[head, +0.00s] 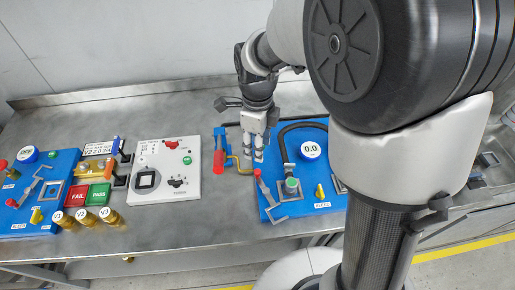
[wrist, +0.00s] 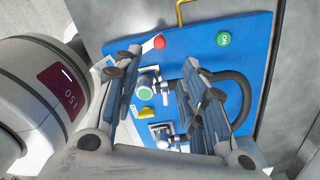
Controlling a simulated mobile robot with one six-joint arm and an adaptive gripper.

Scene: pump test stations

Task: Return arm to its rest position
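My gripper (head: 254,152) hangs over the upper left part of the right blue pump station (head: 318,192) in the head view, fingers pointing down. In the wrist view my gripper (wrist: 157,65) has its two fingers apart with nothing between them. Through the gap show the blue panel (wrist: 190,40), a red knob (wrist: 159,41), a green-topped fitting (wrist: 147,91) and a yellow handle (wrist: 145,111). The fingers appear apart from these parts, though their exact height is unclear. My arm is bent over the bench and hides the right part of the station.
The metal bench (head: 160,225) also bears a white control box (head: 166,170), FAIL (head: 77,195) and PASS (head: 99,194) blocks, several brass fittings, and another blue station (head: 45,205). A red handle (head: 219,160) stands left of my gripper. A wall (head: 130,45) rises behind.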

